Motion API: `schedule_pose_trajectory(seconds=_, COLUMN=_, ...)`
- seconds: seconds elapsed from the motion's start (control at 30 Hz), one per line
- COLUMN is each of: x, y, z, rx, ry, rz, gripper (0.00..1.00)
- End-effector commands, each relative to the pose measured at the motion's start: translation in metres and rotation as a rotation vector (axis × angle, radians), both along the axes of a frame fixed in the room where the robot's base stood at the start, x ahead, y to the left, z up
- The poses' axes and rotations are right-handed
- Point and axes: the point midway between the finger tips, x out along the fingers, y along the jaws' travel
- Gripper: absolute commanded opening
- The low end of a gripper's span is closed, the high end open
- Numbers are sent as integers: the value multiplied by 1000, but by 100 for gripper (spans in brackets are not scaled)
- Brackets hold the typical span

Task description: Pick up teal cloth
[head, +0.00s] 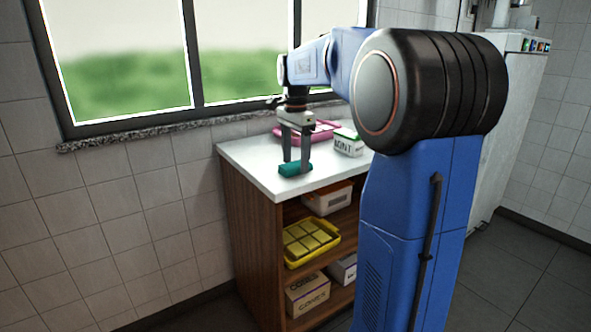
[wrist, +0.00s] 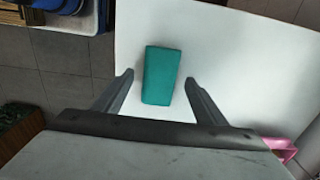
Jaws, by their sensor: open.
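The teal cloth (head: 294,169) is a small folded block lying on the white counter top (head: 252,151), near its left end. In the wrist view the cloth (wrist: 160,75) lies flat and slightly tilted, between and just beyond my fingertips. My gripper (head: 296,163) points down over the cloth, its fingers on either side of it. In the wrist view my gripper (wrist: 160,75) is open, with a gap between each finger and the cloth. I cannot tell exactly how high the fingertips are above the counter.
A pink tray (head: 292,133) and a white box marked MINT (head: 347,143) stand farther back on the counter. Below, open shelves hold a yellow tray (head: 312,256) and a box marked CONES (head: 308,293). A window and tiled wall stand behind. The counter around the cloth is clear.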

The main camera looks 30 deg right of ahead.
Motion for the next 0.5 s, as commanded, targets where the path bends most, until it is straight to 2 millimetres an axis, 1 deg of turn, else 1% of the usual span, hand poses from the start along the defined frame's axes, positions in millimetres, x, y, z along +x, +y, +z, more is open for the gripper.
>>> schedule_pose_trajectory(seconds=0.1, x=0, y=0, z=-8, rx=0, ry=1, rz=0, gripper=66)
schedule_pose_trajectory(seconds=0.33, x=0, y=0, z=-9, rx=0, ry=0, rz=0, gripper=66)
schedule_pose_trajectory(seconds=0.37, x=0, y=0, z=-9, rx=0, ry=0, rz=0, gripper=63)
schedule_pose_trajectory(seconds=0.4, x=0, y=0, z=-9, rx=0, ry=0, rz=0, gripper=54)
schedule_pose_trajectory(seconds=0.47, x=0, y=0, z=-9, rx=0, ry=0, rz=0, gripper=39)
schedule_pose_trajectory(seconds=0.5, x=0, y=0, z=-9, rx=0, ry=0, rz=0, gripper=30)
